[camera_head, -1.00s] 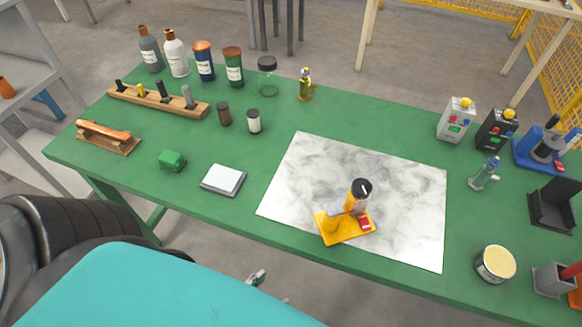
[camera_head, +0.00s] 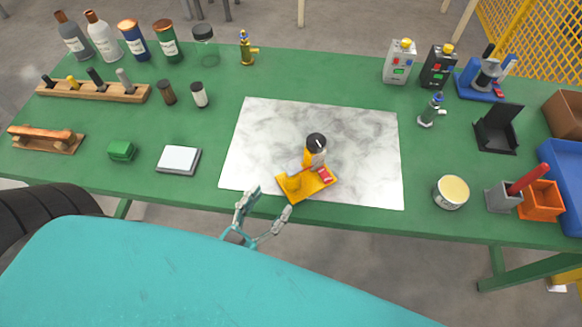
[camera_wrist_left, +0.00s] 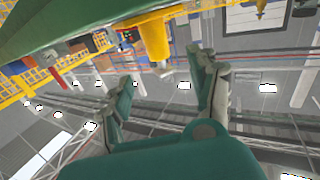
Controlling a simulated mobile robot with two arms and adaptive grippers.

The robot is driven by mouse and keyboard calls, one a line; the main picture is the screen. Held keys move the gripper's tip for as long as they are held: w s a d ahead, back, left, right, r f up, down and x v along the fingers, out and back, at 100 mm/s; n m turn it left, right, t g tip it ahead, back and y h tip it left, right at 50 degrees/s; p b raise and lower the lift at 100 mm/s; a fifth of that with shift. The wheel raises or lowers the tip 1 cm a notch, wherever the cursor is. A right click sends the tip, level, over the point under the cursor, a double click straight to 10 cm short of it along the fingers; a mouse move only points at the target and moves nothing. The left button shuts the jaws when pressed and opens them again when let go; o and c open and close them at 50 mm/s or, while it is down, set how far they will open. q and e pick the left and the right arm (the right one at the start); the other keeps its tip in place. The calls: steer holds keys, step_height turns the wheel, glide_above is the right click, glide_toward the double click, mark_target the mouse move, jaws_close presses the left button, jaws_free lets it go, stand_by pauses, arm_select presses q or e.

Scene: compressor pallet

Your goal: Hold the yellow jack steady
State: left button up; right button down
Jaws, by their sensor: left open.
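The yellow jack (camera_head: 306,185) stands on the front part of a white marbled sheet on the green table. It has a flat yellow base, a dark round top and a red part on its right side. My left gripper (camera_head: 267,204) is open and empty at the table's front edge, just left of and in front of the jack, apart from it. In the left wrist view, which is upside down, a yellow cylinder of the jack (camera_wrist_left: 153,40) shows beyond and between the two open fingers (camera_wrist_left: 160,85). My right gripper is not in view.
The marbled sheet (camera_head: 365,150) is otherwise bare around the jack. A round tin (camera_head: 451,192), a grey holder (camera_head: 502,198) and an orange box (camera_head: 541,201) stand to the right. A small scale (camera_head: 179,160) and a green block (camera_head: 121,150) lie to the left. Bottles line the back left.

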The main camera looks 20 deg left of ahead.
mark_target(288, 181)
arm_select(q)
steer(key=w, duration=0.3)
steer(key=w+d, duration=0.1)
steer(key=w, duration=0.2)
steer(key=w+p, duration=0.1)
steer(key=w, duration=0.2)
steer(key=shift+d, duration=0.25)
jaws_close()
steer(key=shift+f, duration=0.15)
stand_by(1.1)
